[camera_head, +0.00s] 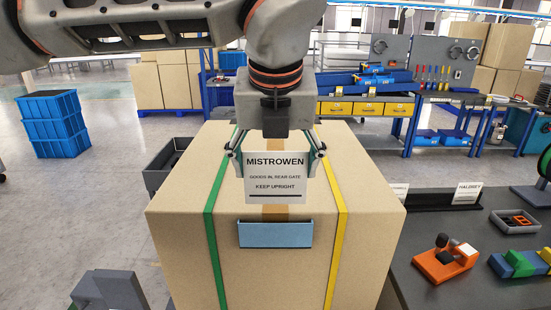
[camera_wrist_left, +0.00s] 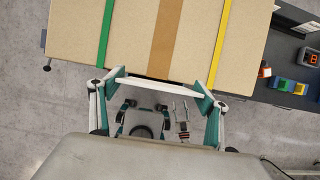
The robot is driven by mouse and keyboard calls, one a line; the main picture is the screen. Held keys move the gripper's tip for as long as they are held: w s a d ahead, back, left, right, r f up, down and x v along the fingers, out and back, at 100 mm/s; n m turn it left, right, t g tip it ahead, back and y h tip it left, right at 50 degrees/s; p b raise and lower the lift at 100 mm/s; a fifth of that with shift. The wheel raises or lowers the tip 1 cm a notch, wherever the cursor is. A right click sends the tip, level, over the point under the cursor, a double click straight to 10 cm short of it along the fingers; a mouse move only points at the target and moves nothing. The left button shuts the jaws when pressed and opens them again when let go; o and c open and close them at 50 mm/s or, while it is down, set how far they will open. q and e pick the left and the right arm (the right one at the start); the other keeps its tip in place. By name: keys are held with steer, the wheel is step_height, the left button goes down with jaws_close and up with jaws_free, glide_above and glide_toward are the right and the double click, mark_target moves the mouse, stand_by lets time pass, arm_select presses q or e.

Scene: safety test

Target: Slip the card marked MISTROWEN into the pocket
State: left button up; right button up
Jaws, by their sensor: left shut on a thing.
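The white card marked MISTROWEN (camera_head: 276,178) hangs upright with its print facing me. My left gripper (camera_head: 277,150) is shut on it, one finger at each side edge. In the left wrist view the card (camera_wrist_left: 158,87) shows nearly edge-on as a pale strip between the fingertips (camera_wrist_left: 160,80). The blue pocket (camera_head: 275,234) is on the front face of a large cardboard box (camera_head: 375,215). The card's lower edge is above the pocket's top edge, with a gap between them in the head view.
Green (camera_head: 212,225) and yellow (camera_head: 338,230) straps run down the box on either side of the pocket. At right, a dark table (camera_head: 400,262) holds an orange device (camera_head: 444,260), coloured blocks and a black holder with a card marked HALDSEY (camera_head: 467,194).

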mark_target(275, 179)
arm_select(q)
steer(key=shift+f, duration=0.8)
steer(key=shift+f+b, duration=0.65)
steer(key=shift+f, duration=0.25)
step_height(275, 179, down, 3)
steer(key=b, duration=0.3)
steer(key=shift+f, duration=0.15)
steer(key=shift+f+b, duration=1.25)
steer(key=shift+f, duration=0.05)
steer(key=shift+s+f, duration=0.1)
steer(key=shift+f, duration=0.05)
arm_select(e)
step_height(275, 179, down, 8)
steer(key=s, duration=0.1)
steer(key=shift+s+a, duration=0.15)
steer(key=shift+a, duration=0.1)
arm_select(q)
steer(key=shift+s+f, duration=0.1)
steer(key=shift+f, duration=0.15)
steer(key=o, duration=1)
steer(key=shift+w, duration=0.2)
steer(key=shift+r, duration=0.15)
arm_select(e)
steer(key=shift+f+g, duration=0.15)
steer(key=shift+g, duration=0.15)
